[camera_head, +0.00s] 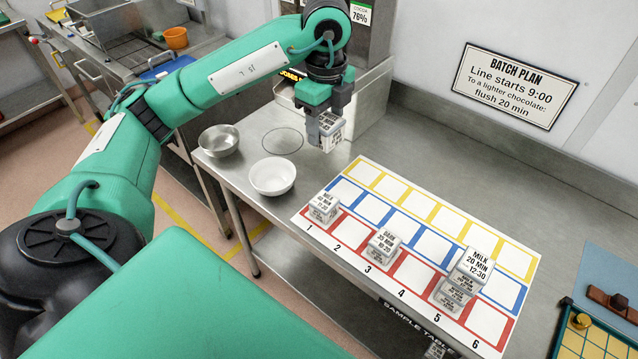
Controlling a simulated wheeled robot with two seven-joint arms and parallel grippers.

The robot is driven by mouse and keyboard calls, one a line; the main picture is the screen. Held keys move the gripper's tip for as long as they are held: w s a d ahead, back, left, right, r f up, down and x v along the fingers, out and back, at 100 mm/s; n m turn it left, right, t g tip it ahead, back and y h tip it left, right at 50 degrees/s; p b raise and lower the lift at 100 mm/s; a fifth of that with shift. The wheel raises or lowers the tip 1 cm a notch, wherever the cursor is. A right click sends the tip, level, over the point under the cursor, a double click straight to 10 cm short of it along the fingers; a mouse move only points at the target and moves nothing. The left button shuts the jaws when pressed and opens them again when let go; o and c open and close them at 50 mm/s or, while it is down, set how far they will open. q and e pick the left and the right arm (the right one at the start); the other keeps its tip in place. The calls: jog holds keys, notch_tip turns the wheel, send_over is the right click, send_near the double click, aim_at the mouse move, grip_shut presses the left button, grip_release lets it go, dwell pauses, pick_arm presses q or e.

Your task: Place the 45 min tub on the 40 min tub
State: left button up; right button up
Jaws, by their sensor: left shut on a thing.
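My left gripper (326,105) points down and is shut on a white labelled tub (329,132), held up behind the mat's left end. The small print on this tub is too blurred to read surely. On the mat's red row, labelled tubs (323,208) stand at column 1, dark-chocolate tubs (385,246) at column 3, and a stack at column 5 topped by a tub reading "MILK 20 MIN 12:30" (472,267). I cannot tell which tub is the 40 min one. My right gripper is not in view.
The mat (517,323) has red, blue and yellow rows; most squares are empty. A white bowl (272,177) and a metal bowl (219,141) stand left of it. A batch plan sign (514,85) is on the wall. A green-framed tray (598,330) is at the right.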

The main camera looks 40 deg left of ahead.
aim_at(325, 145)
pick_arm(q)
notch_tip(325, 145, down, 5)
jog(key=shift+s+d+f, duration=0.1)
jog(key=shift+f, duration=0.1)
notch_tip(325, 145, down, 9)
jog(key=shift+f+p, duration=0.15)
jog(key=shift+p, duration=0.8)
notch_tip(325, 145, down, 4)
jog(key=shift+p, duration=0.5)
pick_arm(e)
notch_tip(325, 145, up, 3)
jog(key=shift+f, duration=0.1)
pick_arm(q)
jog(key=shift+f, duration=0.2)
jog(key=o, duration=1)
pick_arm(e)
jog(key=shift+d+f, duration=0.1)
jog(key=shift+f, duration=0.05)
